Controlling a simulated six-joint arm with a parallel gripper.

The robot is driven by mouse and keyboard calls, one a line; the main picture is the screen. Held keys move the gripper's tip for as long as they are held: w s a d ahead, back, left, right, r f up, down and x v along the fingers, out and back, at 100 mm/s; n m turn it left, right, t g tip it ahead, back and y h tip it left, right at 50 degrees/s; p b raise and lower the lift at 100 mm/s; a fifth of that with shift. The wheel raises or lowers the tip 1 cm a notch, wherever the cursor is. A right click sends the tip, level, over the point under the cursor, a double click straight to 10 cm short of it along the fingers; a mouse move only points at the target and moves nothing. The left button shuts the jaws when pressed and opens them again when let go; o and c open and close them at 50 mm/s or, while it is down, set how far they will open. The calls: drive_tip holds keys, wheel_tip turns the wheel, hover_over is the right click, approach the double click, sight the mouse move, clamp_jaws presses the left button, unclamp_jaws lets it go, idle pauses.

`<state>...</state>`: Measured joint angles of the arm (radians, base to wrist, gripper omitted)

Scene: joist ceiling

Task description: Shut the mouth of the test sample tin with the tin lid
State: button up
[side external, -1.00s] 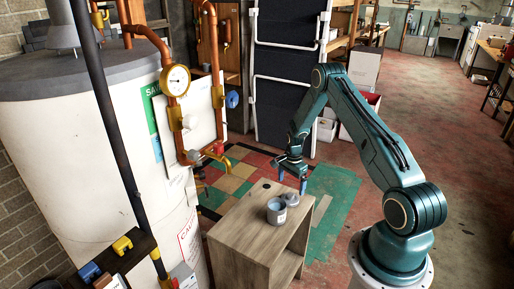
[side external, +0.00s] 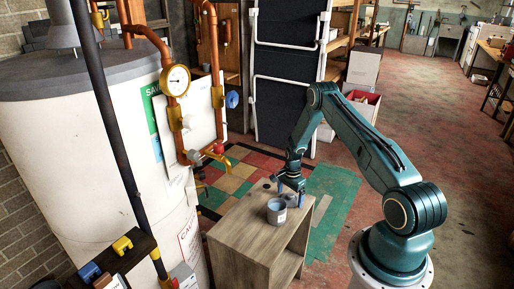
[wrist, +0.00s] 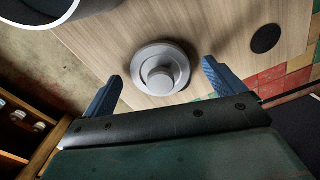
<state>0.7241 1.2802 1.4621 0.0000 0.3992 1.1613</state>
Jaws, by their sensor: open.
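The test sample tin (side external: 276,216) stands upright on the wooden cabinet top, its mouth open. Only part of its rim (wrist: 62,8) shows at the top left of the wrist view. The grey round tin lid (wrist: 160,68) lies flat on the wood with its knob up, beside the tin. In the side view the lid is mostly hidden by my gripper. My gripper (side external: 289,190) is low over the lid, pointing down. In the wrist view its blue fingers (wrist: 160,85) are apart on either side of the lid's near edge, with nothing between them held.
The small wooden cabinet (side external: 240,237) has a dark round spot (wrist: 265,39) on its top near the far edge. A large white tank (side external: 90,150) with copper pipes and a gauge (side external: 176,80) stands to the left. The cabinet top's front part is clear.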

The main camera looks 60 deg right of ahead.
drive_tip(key=c, duration=1.2)
drive_tip(key=shift+r, duration=0.25)
drive_tip(key=shift+r, duration=1.6)
drive_tip(key=shift+r, duration=0.1)
drive_tip(key=shift+r, duration=2.45)
drive_tip(key=shift+a, duration=0.1)
